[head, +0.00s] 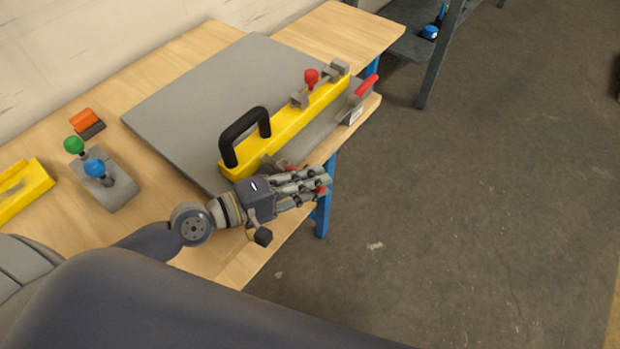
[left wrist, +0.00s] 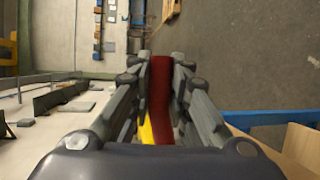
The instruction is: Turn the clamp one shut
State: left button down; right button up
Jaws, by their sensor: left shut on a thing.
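My left gripper (head: 322,184) is at the near end of the yellow fixture bar (head: 300,118), by the front edge of the table. Its fingers are closed around a red clamp handle (left wrist: 160,90), which runs between them in the left wrist view. In the head view the fingers hide most of this handle and part of its clamp (head: 271,163). A second clamp with a red handle (head: 367,85) is at the far end of the bar. I cannot tell which clamp is numbered one. My right gripper is in neither view.
The bar, with a black grip (head: 243,132) and a red knob (head: 311,77), lies on a grey plate (head: 190,100). A grey block (head: 118,190) with green and blue knobs, an orange piece (head: 83,119) and another yellow part (head: 25,192) are at left.

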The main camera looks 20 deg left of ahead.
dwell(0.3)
pick_arm(q)
jog(key=c, duration=1.5)
grip_release()
jog(key=shift+s+a, duration=0.1)
jog(key=shift+s+a, duration=0.15)
jog(key=shift+v, duration=5.65)
jog(key=shift+a+r, duration=0.1)
jog(key=shift+r, duration=0.05)
